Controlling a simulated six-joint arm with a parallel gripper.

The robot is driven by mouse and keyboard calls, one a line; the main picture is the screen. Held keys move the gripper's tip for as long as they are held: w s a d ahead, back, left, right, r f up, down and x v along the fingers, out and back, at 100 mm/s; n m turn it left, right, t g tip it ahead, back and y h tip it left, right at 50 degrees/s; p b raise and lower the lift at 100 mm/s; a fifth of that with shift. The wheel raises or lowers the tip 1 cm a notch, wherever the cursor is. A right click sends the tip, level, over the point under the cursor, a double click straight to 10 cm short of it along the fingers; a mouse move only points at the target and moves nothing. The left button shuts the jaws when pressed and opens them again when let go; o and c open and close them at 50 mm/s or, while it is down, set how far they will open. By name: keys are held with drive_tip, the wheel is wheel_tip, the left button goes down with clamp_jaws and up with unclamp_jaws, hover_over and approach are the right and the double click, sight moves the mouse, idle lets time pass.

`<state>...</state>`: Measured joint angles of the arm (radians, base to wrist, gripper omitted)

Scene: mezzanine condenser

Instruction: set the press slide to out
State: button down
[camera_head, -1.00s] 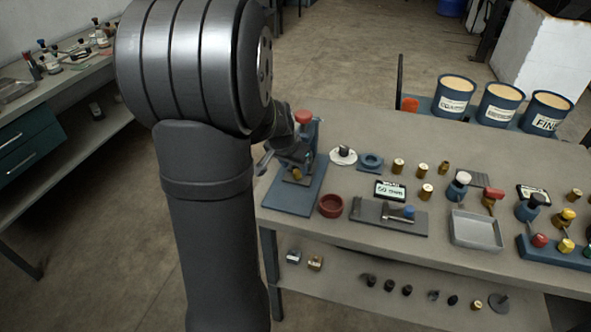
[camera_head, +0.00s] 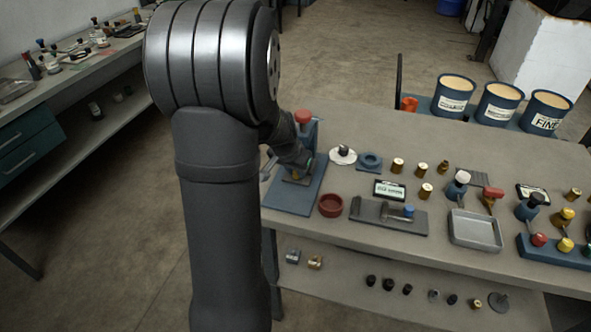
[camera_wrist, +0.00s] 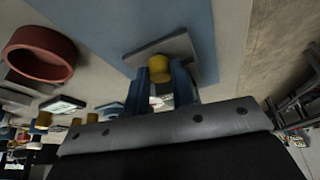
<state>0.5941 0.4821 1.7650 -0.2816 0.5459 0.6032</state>
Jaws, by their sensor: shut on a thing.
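The press stands at the left end of the bench, with a blue base (camera_head: 290,203), a blue upright and a red knob (camera_head: 303,116) on top. Its slide, a small grey plate (camera_wrist: 187,46), lies over the blue base and carries a yellow knob (camera_wrist: 158,74). My gripper (camera_wrist: 160,72) is shut on the yellow knob, with a finger on either side in the wrist view. In the head view my gripper (camera_head: 299,166) is low at the press and hides much of the slide.
A red ring-shaped bowl (camera_head: 331,205) stands just right of the press base. A grey fixture with a blue knob (camera_head: 388,216), a display (camera_head: 389,189), brass pieces and a grey tray (camera_head: 476,230) lie farther right. The floor left of the bench is clear.

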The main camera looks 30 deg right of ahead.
drive_tip(key=s+a, duration=0.7)
drive_tip(key=shift+s+a, duration=0.35)
drive_tip(key=shift+f, duration=0.1)
drive_tip(key=c, duration=1.2)
unclamp_jaws()
drive_tip(key=shift+s, duration=0.1)
drive_tip(key=shift+a+r, duration=0.1)
drive_tip(key=shift+r, duration=0.45)
drive_tip(key=v, duration=1.6)
drive_tip(key=shift+s+a+r, duration=0.15)
drive_tip(key=shift+a, duration=0.1)
hover_over(288, 205)
drive_tip(key=s+a, duration=0.1)
drive_tip(key=a, duration=0.1)
wheel_tip(288, 205, down, 16)
drive_tip(key=shift+s+d+f, duration=0.1)
